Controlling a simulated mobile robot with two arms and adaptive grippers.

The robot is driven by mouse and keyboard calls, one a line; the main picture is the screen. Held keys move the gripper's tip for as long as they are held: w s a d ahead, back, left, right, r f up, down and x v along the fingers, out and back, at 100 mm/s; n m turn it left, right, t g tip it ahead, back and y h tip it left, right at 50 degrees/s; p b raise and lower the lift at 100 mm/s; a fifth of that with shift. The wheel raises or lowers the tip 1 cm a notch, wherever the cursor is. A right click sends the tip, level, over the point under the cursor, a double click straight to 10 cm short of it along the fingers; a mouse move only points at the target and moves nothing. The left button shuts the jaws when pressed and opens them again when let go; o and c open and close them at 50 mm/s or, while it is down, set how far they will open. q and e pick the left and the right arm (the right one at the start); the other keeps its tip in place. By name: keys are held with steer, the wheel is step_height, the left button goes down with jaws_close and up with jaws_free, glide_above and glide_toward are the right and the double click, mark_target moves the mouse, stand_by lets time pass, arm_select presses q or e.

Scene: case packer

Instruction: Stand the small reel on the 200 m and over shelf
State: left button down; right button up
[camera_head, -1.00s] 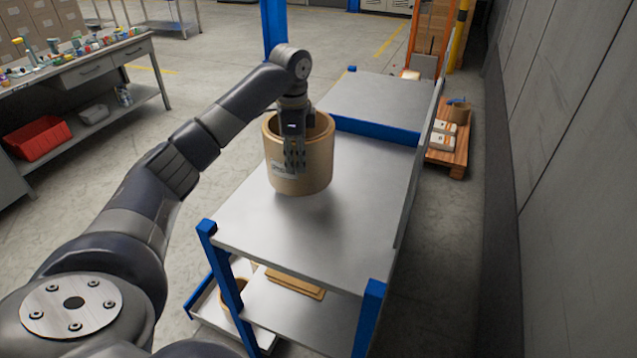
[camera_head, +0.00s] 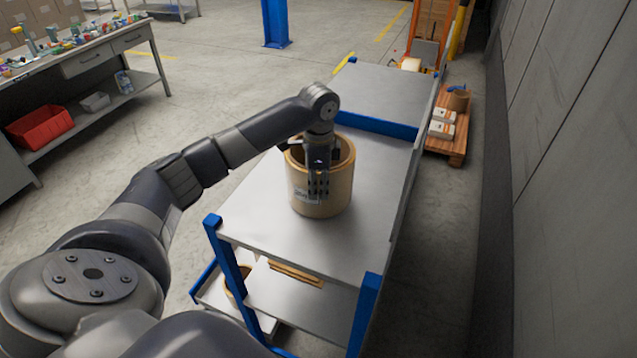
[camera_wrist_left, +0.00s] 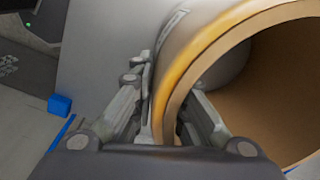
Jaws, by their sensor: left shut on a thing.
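The reel (camera_head: 339,190) is a hollow tan cylinder with a pale label, upright with its open end up. It is over the near part of the grey metal shelf top (camera_head: 262,212); I cannot tell for sure whether its base touches. My left gripper (camera_head: 319,192) comes down from above and is shut on the reel's near wall. In the left wrist view the gripper (camera_wrist_left: 172,122) has one finger outside and one inside the reel's curved wall (camera_wrist_left: 190,72). No shelf marking is readable. My right gripper is out of view.
A blue divider (camera_head: 378,124) crosses the shelf top behind the reel. A lower shelf (camera_head: 300,310) holds a flat tan piece. A wooden pallet (camera_head: 447,148) with goods stands to the right, near a grey wall (camera_head: 575,180). A workbench (camera_head: 90,70) is at the left.

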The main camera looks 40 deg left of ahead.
arm_select(q)
steer(key=shift+w+r, duration=0.1)
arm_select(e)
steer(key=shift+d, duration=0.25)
arm_select(q)
steer(key=c, duration=1.9)
jaws_free()
steer(key=o, duration=0.3)
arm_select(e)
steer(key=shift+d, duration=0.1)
